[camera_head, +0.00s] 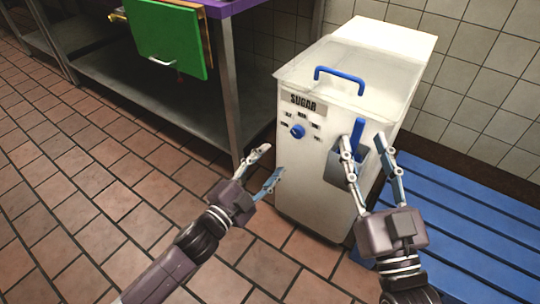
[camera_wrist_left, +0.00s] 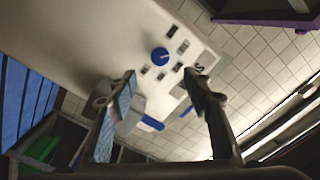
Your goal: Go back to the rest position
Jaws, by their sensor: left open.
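My left gripper (camera_head: 268,168) is open and empty in the head view, in front of the lower left part of a white sugar bin. It also shows in the left wrist view (camera_wrist_left: 165,90), with its two fingers spread apart. My right gripper (camera_head: 364,145) has its fingers apart, in front of the bin's right side. It overlaps a grey holder (camera_head: 334,168) with a blue handle (camera_head: 357,135) in the picture. I cannot tell whether it touches them.
The white sugar bin (camera_head: 300,185) has a blue lid handle (camera_head: 340,76) and a blue knob (camera_head: 297,131). A blue slatted pallet (camera_head: 460,230) lies at the right. A metal table (camera_head: 231,90) with a green board (camera_head: 165,40) stands at the left. Tiled floor is clear at lower left.

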